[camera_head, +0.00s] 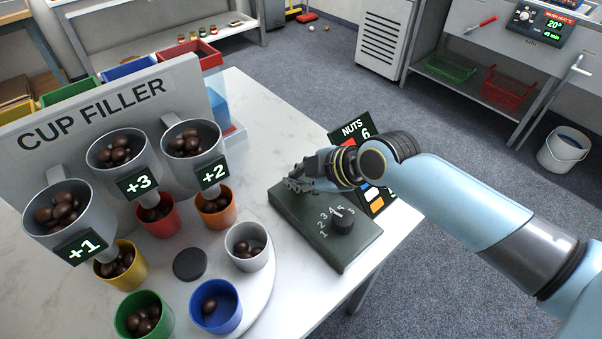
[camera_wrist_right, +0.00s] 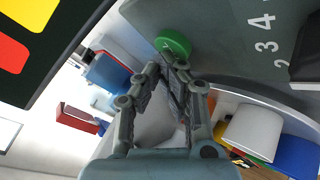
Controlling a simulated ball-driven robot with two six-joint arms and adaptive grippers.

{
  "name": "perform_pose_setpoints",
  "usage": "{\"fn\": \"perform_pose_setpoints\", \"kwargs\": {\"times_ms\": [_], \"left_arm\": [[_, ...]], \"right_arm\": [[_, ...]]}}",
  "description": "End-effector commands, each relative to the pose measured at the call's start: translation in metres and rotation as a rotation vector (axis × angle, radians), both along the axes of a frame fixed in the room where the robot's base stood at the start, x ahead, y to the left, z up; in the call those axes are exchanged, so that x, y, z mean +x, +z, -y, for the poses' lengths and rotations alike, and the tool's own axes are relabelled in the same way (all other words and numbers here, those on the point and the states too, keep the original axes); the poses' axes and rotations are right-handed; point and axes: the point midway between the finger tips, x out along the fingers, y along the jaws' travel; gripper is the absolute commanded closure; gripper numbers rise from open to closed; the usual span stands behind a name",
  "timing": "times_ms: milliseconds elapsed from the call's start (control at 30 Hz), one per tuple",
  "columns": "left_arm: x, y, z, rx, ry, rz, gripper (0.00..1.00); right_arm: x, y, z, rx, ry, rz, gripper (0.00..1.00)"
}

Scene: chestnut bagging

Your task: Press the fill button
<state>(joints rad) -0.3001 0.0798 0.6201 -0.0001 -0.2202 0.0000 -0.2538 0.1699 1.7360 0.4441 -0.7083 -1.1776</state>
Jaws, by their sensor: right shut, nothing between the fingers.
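The dark green control box (camera_head: 350,248) lies on the white table with a black dial (camera_head: 343,222) and the numbers 1 to 5. In the right wrist view, a round green button (camera_wrist_right: 175,43) on the box is just beyond my fingertips; I cannot tell whether they touch it. My right gripper (camera_head: 294,184) is shut and empty at the far left end of the box and hides the button in the head view. It also shows in the right wrist view (camera_wrist_right: 166,66). My left gripper is not in view.
The cup filler (camera_head: 95,115) has three grey hoppers of chestnuts marked +1, +3 and +2. Coloured cups, including a white cup (camera_head: 246,247) and a blue cup (camera_head: 215,306), stand on a round turntable (camera_head: 262,296). A NUTS screen (camera_head: 352,130) stands behind the box.

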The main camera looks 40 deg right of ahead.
Motion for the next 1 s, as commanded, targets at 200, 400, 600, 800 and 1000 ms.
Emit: {"fn": "perform_pose_setpoints", "kwargs": {"times_ms": [200,400,600,800,1000], "left_arm": [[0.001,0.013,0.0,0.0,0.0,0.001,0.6],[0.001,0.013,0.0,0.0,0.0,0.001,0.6],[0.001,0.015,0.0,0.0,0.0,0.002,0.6],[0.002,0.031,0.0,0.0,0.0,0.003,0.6],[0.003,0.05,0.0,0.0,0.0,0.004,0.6]], "right_arm": [[0.0,0.013,0.0,0.0,0.0,0.0,1.0],[0.0,0.013,0.0,0.0,0.0,-0.001,1.0],[0.0,0.015,0.0,0.0,0.0,0.0,1.0],[0.0,0.032,0.0,0.0,0.0,0.0,1.0],[0.0,0.053,0.0,-0.001,0.001,0.0,1.0]]}}
